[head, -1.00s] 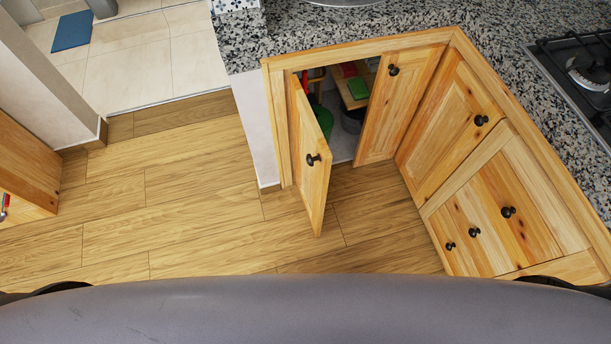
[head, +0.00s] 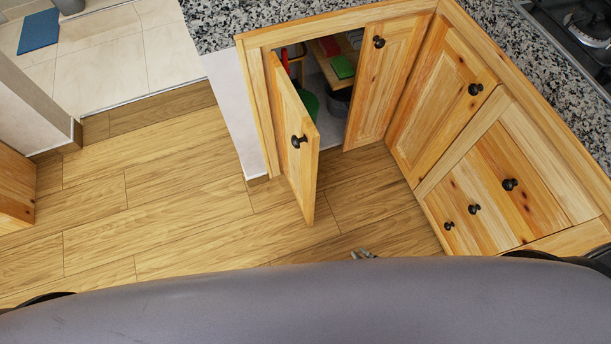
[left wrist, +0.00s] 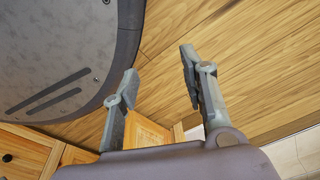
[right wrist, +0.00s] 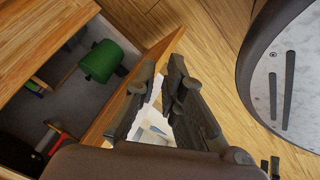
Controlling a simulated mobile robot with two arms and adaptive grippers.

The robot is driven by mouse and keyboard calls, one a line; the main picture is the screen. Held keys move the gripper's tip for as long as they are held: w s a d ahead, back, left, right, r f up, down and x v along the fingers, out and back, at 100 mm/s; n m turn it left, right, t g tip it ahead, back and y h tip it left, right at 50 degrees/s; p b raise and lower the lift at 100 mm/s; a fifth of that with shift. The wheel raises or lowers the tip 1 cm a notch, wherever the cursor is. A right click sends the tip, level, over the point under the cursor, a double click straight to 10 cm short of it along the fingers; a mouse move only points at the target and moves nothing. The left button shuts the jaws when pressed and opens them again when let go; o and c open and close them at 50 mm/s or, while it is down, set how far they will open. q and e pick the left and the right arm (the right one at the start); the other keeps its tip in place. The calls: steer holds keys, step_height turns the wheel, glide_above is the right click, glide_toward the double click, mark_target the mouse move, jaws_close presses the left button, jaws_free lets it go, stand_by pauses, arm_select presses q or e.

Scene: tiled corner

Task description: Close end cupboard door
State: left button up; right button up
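In the head view, only the fingertips of my right gripper (head: 364,254) show, right of and below the door. In the right wrist view my right gripper (right wrist: 163,62) is partly open and empty, beside a wooden panel (right wrist: 118,97) that looks like this door. My left gripper (left wrist: 158,60) is open and empty; the head view does not show it.
The open cupboard holds a green item (head: 343,66) and a dark pot (head: 341,103). A neighbouring door (head: 386,80), more cabinet fronts (head: 440,105) and drawers (head: 490,200) stand to the right under a granite worktop (head: 290,18). Wooden floor (head: 160,190) is clear at left.

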steer(key=w+a+r+n+t+y+b, duration=0.1)
steer(key=w+r, duration=0.1)
steer(key=w+a+r+n+t+b, duration=0.1)
steer(key=w+a+r+n, duration=0.1)
steer(key=r, duration=0.1)
steer(key=w+a+r+n+t+y+b, duration=0.1)
steer(key=w+a+r+n+t+b, duration=0.1)
steer(key=w, duration=0.1)
steer(key=shift+r+y, duration=0.2)
steer(key=shift+y, duration=0.1)
jaws_close()
steer(key=a+r+n+t+y+b, duration=0.1)
steer(key=a+r+n+y+b, duration=0.1)
steer(key=a+r+n, duration=0.3)
steer(key=w+r+n+t+y+b, duration=0.1)
steer(key=r+n+y+b, duration=0.1)
steer(key=r, duration=0.5)
steer(key=a+r+n+t+y+b, duration=0.1)
steer(key=a+r+n+y+b, duration=0.1)
steer(key=a+r+n, duration=0.3)
arm_select(q)
steer(key=w+d+r+t+p, duration=0.1)
steer(key=w+r, duration=0.4)
steer(key=w, duration=0.4)
steer(key=shift+d, duration=0.2)
arm_select(e)
steer(key=w+r+m, duration=0.1)
steer(key=w, duration=0.8)
steer(key=shift+r, duration=0.15)
steer(key=shift+w, duration=0.1)
